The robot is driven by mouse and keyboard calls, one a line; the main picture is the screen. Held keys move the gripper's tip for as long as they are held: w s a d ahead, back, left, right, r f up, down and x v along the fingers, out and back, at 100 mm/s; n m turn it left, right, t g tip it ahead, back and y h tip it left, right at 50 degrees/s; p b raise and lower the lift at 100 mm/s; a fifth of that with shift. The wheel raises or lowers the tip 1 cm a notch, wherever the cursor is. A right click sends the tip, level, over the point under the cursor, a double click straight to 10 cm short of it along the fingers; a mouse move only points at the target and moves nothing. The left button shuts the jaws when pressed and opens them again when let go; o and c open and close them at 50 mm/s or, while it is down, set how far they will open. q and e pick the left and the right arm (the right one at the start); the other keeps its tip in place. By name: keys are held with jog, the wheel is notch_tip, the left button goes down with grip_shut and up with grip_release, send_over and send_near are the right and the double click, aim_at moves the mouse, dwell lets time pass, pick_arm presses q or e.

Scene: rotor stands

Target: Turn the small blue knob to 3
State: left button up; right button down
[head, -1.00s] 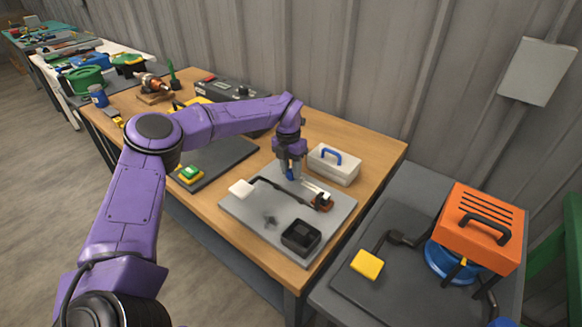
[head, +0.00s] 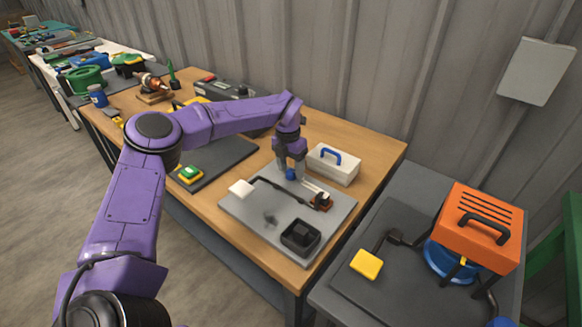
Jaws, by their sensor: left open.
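The small blue knob (head: 291,175) shows at the back of the grey board (head: 262,235) on the wooden table, right under my left gripper. Any marks or numbers around it are too small to read. My left gripper (head: 290,169) points down at the knob with its jaws open. Its fingertips are close to the knob, and I cannot tell whether they touch it. The gripper hides part of the knob and its base. My right gripper is not in view.
A white box with a blue handle (head: 334,164) stands close to the right of my left gripper. An orange vented box (head: 482,228) stands on the right table.

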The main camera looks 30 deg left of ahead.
aim_at(289, 170)
pick_arm(q)
notch_tip(289, 170, up, 10)
jog(key=b, duration=0.1)
jog(key=shift+a+r, duration=0.25)
jog(key=shift+a, duration=0.1)
jog(key=shift+f, duration=0.1)
